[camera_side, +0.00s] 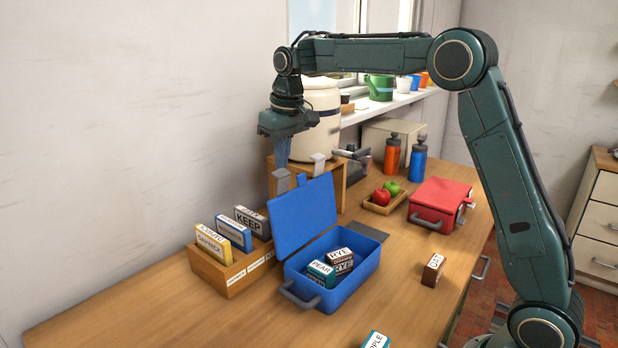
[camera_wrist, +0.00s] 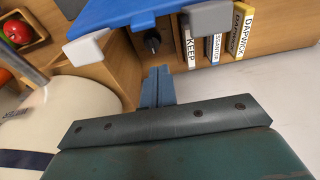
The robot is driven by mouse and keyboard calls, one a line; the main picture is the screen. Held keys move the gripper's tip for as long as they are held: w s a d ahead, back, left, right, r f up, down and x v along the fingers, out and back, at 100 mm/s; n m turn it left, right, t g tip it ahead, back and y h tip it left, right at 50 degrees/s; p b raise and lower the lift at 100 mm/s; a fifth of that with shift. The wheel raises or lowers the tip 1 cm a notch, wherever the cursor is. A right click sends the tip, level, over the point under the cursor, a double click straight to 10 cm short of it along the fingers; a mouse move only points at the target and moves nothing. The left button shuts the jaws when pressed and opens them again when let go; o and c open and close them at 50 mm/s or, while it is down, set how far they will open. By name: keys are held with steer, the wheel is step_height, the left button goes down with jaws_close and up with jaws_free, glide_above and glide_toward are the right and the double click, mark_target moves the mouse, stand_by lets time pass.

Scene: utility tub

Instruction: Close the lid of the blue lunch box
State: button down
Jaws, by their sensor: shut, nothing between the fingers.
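The blue lunch box (camera_side: 340,285) stands on the table with its lid (camera_side: 305,215) open, raised and leaning back toward the wall. Grey clasps (camera_side: 318,160) sit on the lid's upper edge. Several small labelled blocks (camera_side: 320,272) lie inside the box, among them PEAR and RYE. My gripper (camera_side: 280,166) is shut and empty, pointing down behind the lid's upper edge, apparently clear of it. In the wrist view my closed fingers (camera_wrist: 157,72) point toward the lid's edge (camera_wrist: 140,12), between two grey clasps (camera_wrist: 88,48).
A wooden rack of labelled cards (camera_side: 230,265) stands left of the box. A cream crock (camera_side: 320,120) on a wooden stand is close behind my gripper. A red box (camera_side: 440,203), a fruit tray (camera_side: 385,204) and an OAT block (camera_side: 433,270) are to the right.

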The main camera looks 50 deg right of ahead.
steer(key=shift+s+f, duration=0.4)
steer(key=shift+s, duration=0.5)
steer(key=shift+s+f, duration=0.4)
steer(key=shift+s, duration=0.45)
steer(key=shift+s, duration=0.15)
